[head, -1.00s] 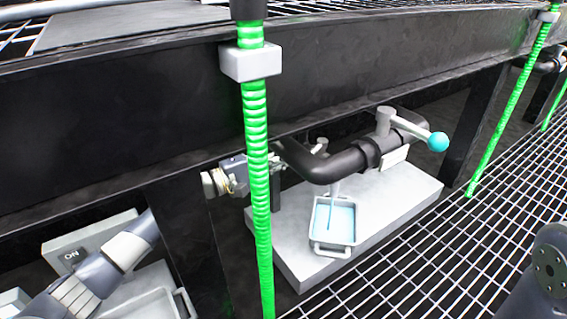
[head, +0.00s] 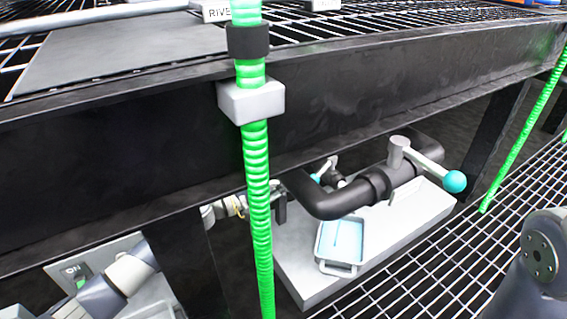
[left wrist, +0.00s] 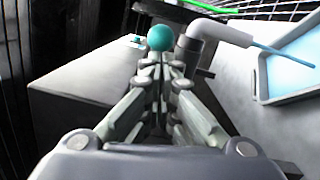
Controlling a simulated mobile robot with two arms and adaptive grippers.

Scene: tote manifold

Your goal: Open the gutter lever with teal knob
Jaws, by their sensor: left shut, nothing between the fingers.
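A large teal knob (head: 455,181) sits at the end of a grey lever (head: 422,164) on the black pipe, right of centre in the head view. A smaller grey lever with a teal tip (head: 316,178) shows behind the pipe bend, partly hidden. In the left wrist view a teal knob (left wrist: 160,38) stands straight beyond the fingertips of my left gripper (left wrist: 165,68). The fingers are shut and empty; whether they touch the knob, I cannot tell. In the head view the left gripper is largely hidden behind the post and green hose. My right gripper is out of view.
A grey spout (left wrist: 215,33) lets a thin blue stream toward a tray of light blue liquid (left wrist: 262,85); the tray's rim also shows in the head view (head: 337,268). A green ribbed hose (head: 257,190), black beam (head: 380,85) and post (head: 190,262) stand in front.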

